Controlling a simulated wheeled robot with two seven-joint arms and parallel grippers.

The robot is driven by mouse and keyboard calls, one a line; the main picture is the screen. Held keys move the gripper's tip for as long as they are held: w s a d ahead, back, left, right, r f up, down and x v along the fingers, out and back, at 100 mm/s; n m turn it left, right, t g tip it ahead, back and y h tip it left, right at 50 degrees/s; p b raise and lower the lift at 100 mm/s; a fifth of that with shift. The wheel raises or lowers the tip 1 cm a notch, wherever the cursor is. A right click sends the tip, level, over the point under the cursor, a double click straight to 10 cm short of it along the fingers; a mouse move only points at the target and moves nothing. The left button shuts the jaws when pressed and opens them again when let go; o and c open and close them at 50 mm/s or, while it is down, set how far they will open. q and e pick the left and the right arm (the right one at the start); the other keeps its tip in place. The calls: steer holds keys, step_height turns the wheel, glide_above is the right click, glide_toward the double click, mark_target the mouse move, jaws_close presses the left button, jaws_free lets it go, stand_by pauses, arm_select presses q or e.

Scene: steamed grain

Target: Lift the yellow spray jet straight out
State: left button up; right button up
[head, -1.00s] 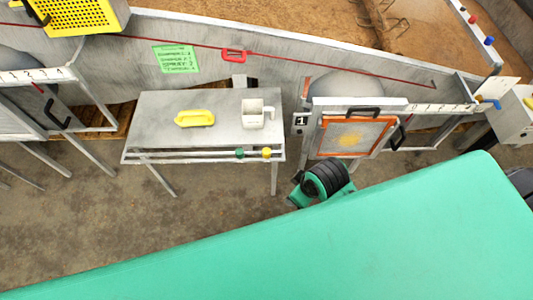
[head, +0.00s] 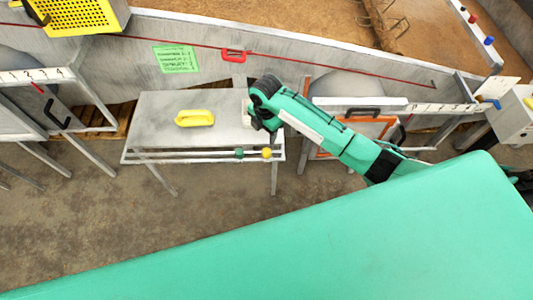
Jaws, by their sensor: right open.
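The yellow spray jet seems to be the rod with a yellow collar (head: 266,153) at the front edge of the grey metal table (head: 155,115). A similar rod with a green collar (head: 239,153) lies beside it, to the left. My right gripper (head: 269,135) is over the table's right end, just behind the yellow collar in the picture, and it is open. Its fingertips are small and dark, and I cannot tell whether they touch anything. My left gripper is not in view.
A yellow handled tool (head: 195,118) lies on the table's left half. A white jug (head: 246,107) is mostly hidden behind my right gripper. An orange-framed panel (head: 372,128) stands to the right, partly behind my arm. A red handle (head: 233,56) is on the wall behind.

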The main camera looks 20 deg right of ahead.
glide_above(266, 151)
steer(key=shift+n, duration=0.3)
steer(key=f, duration=0.8)
steer(key=shift+w+d, duration=0.1)
steer(key=shift+w, duration=0.3)
steer(key=f, duration=0.2)
steer(key=s+f+p, duration=0.1)
steer(key=f, duration=0.1)
steer(key=shift+w+f, duration=0.1)
steer(key=shift+f, duration=0.65)
steer(key=c, duration=1)
